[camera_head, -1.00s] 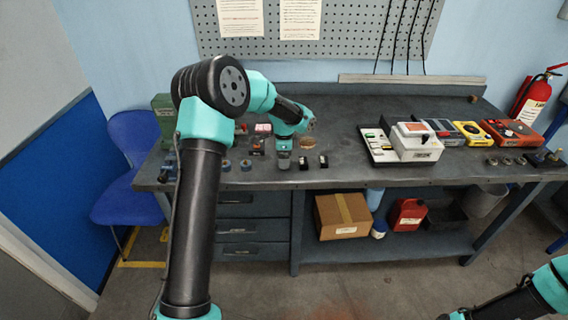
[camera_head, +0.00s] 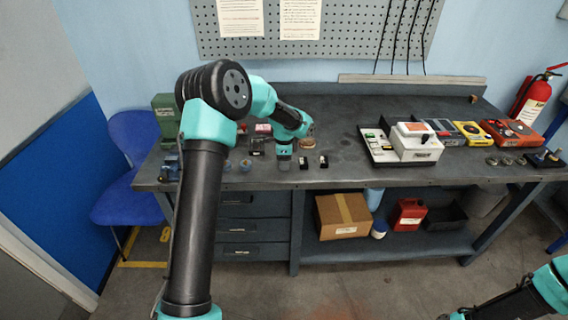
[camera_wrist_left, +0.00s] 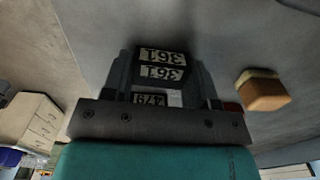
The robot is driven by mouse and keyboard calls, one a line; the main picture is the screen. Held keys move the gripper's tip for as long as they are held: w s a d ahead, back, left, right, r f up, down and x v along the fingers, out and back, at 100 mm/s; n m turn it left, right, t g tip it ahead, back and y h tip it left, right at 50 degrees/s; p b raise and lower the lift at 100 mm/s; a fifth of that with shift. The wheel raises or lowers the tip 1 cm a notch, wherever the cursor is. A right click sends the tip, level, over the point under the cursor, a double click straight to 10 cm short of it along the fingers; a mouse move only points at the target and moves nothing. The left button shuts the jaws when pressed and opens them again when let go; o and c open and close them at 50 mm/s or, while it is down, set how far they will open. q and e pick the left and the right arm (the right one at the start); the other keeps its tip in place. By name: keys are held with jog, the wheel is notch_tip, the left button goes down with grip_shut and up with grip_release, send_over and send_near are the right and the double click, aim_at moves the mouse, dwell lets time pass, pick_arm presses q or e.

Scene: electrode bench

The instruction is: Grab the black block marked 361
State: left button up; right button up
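The black block marked 361 (camera_wrist_left: 163,56) shows in the left wrist view, with white labels on two faces, upside down in the picture. It sits between the two fingers of my left gripper (camera_wrist_left: 161,76), one close on each side. I cannot tell whether the fingers press on it. In the head view my left gripper (camera_head: 284,165) points down at the bench near its front edge and hides the block. Another dark block marked 479 (camera_wrist_left: 150,99) shows nearer the gripper's palm. My right gripper is out of view.
Two small dark blocks (camera_head: 304,163) (camera_head: 323,162) stand just right of my left gripper. A round brown item (camera_head: 306,143) lies behind them. Small blue parts (camera_head: 246,165) lie to the left. A white device (camera_head: 416,148) and a yellow meter (camera_head: 495,134) stand farther right on the bench (camera_head: 345,145).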

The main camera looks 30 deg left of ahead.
pick_arm(q)
jog(key=c, duration=0.6)
jog(key=shift+o, duration=0.2)
jog(key=shift+r, duration=0.15)
jog(key=shift+r, duration=1.6)
jog(key=shift+s+d+r, duration=0.1)
jog(key=shift+s+d, duration=0.05)
jog(key=shift+s, duration=0.1)
jog(key=s+d+r, duration=0.1)
jog(key=s+d, duration=0.7)
jog(key=s, duration=0.5)
jog(key=shift+r, duration=0.15)
